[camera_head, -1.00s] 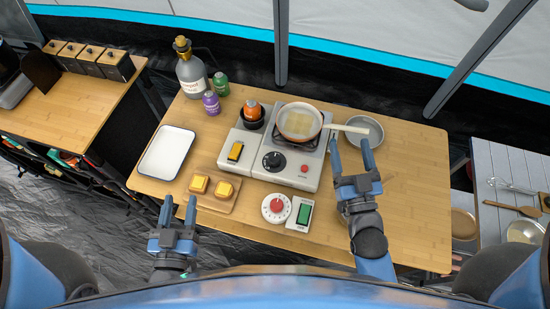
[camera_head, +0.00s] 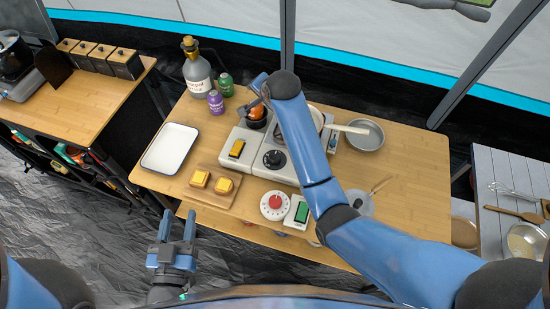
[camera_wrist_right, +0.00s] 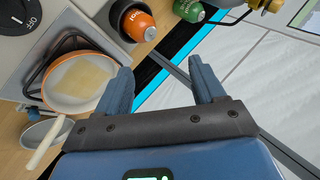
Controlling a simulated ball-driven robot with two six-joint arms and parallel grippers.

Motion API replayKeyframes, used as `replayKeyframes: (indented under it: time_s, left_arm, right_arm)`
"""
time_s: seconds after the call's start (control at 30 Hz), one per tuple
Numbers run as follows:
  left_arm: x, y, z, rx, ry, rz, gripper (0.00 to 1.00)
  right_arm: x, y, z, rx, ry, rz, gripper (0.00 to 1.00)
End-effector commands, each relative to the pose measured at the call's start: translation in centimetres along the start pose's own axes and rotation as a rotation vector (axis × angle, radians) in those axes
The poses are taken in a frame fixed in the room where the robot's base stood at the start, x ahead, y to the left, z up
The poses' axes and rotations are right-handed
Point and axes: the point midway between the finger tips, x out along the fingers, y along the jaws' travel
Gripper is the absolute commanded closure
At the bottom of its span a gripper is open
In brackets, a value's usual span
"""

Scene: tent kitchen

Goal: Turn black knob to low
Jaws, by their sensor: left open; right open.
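The black knob (camera_head: 274,160) sits on the front of the grey camp stove (camera_head: 262,176), left of my right forearm. It also shows in the right wrist view as a black knob (camera_wrist_right: 19,16) at the top left corner, cut by the edge, with "OFF" lettering beside it. My right gripper (camera_wrist_right: 166,75) is open and empty in the right wrist view, beyond the pan and apart from the knob. In the head view my right arm reaches across the stove and hides part of it. My left gripper (camera_head: 178,228) is open and empty in front of the table's near edge.
A pan (camera_wrist_right: 79,82) with pale contents is on the burner. An orange canister (camera_wrist_right: 138,25) is behind the stove's left part. A red-dial timer (camera_head: 275,204) and green-switch box (camera_head: 300,213) stand in front. A white tray (camera_head: 170,148) and bread board (camera_head: 214,199) are left.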

Motion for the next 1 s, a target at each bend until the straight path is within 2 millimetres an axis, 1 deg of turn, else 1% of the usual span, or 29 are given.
replayKeyframes:
  time_s: [0.07,0.17,0.2,0.3,0.33,0.43,0.57,0.67,0.8,0.83,0.87,1.0]
  left_arm:
    - [0.0,0.0,0.0,0.000,0.000,0.000,0.52]
    - [0.0,0.0,0.0,0.000,0.000,0.000,0.52]
    - [0.0,0.0,0.0,0.000,0.000,0.000,0.52]
    - [0.0,0.0,0.0,0.000,0.000,0.000,0.52]
    - [0.0,0.0,0.0,0.000,0.000,0.000,0.52]
    - [0.0,0.0,0.0,0.000,0.000,0.000,0.52]
    - [0.0,0.0,0.3,0.000,0.000,0.000,0.52]
    - [0.0,0.0,0.9,0.000,0.000,0.000,0.52]
    - [0.1,0.0,2.1,0.000,0.000,0.000,0.52]
    - [0.1,0.0,2.1,0.000,0.000,0.000,0.52]
    - [0.0,0.0,1.6,0.000,0.000,0.000,0.52]
    - [0.0,0.0,1.2,0.000,0.000,0.000,0.52]
  right_arm:
    - [0.1,1.4,1.0,0.118,-0.064,0.141,0.31]
    - [-0.1,4.7,2.6,0.264,-0.120,0.336,0.31]
    - [-0.3,6.2,3.4,0.317,-0.134,0.411,0.31]
    - [-1.3,8.6,4.6,0.429,-0.144,0.557,0.31]
    - [-1.6,9.1,4.8,0.458,-0.143,0.590,0.31]
    - [-2.5,10.1,5.3,0.536,-0.132,0.668,0.31]
    - [-2.5,10.6,5.6,0.585,-0.118,0.692,0.31]
    - [-1.8,11.1,5.8,0.593,-0.115,0.691,0.31]
    - [-0.3,12.2,6.4,0.592,-0.116,0.691,0.31]
    - [-0.1,12.4,6.5,0.591,-0.116,0.691,0.31]
    - [0.0,12.4,6.5,0.591,-0.116,0.692,0.31]
    - [1.8,13.8,7.2,0.590,-0.116,0.693,0.31]
